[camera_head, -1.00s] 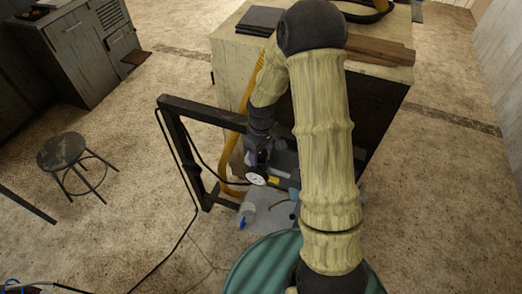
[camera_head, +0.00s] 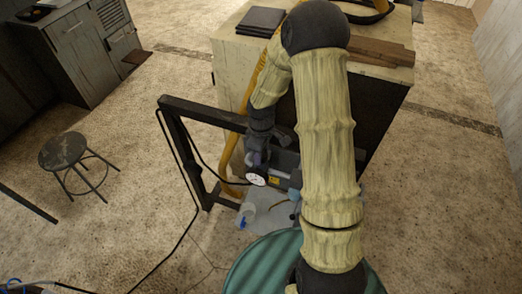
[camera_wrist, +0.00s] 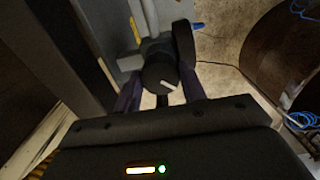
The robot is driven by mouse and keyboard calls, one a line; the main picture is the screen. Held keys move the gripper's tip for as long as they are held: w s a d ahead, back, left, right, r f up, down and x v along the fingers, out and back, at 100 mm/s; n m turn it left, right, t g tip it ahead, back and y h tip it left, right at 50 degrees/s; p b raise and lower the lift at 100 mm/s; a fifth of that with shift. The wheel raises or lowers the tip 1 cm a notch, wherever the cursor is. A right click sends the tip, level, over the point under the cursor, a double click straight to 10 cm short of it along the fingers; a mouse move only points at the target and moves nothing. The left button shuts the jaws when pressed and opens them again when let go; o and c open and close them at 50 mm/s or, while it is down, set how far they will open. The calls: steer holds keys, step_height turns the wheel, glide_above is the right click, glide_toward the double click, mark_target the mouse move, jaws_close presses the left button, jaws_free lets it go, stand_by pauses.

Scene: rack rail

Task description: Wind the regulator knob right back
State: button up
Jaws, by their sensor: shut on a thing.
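The regulator knob (camera_wrist: 161,74) is a dark round knob with a white mark on its top, in the middle of the wrist view. My gripper (camera_wrist: 160,92) is shut on it, with a finger at each side. The white mark points toward the lower right in that view. The regulator's round gauge shows its white face in the head view (camera_head: 256,177) and its dark side in the wrist view (camera_wrist: 185,42). In the head view my gripper (camera_head: 258,158) is just above the gauge, and the knob is hidden there.
A dark frame (camera_head: 168,128) stands left of the regulator, with a black cable along it. A pale cabinet (camera_head: 228,75) stands at the back. A clear bowl with blue (camera_head: 245,215) sits below. A stool (camera_head: 62,150) is farther left.

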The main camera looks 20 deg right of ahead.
steer(key=n+p, duration=0.1)
steer(key=n, duration=0.1)
steer(key=n+p, duration=0.1)
steer(key=n, duration=0.2)
steer(key=shift+w+a+r, duration=0.1)
steer(key=shift+w+r, duration=0.1)
steer(key=shift+f+n+p, duration=0.1)
steer(key=shift+n+p, duration=0.7)
steer(key=shift+n, duration=1.3)
steer(key=o, duration=1)
steer(key=shift+s, duration=0.1)
step_height(320, 180, up, 17)
steer(key=shift+r+b, duration=0.2)
steer(key=shift+b, duration=0.6)
steer(key=shift+f, duration=0.1)
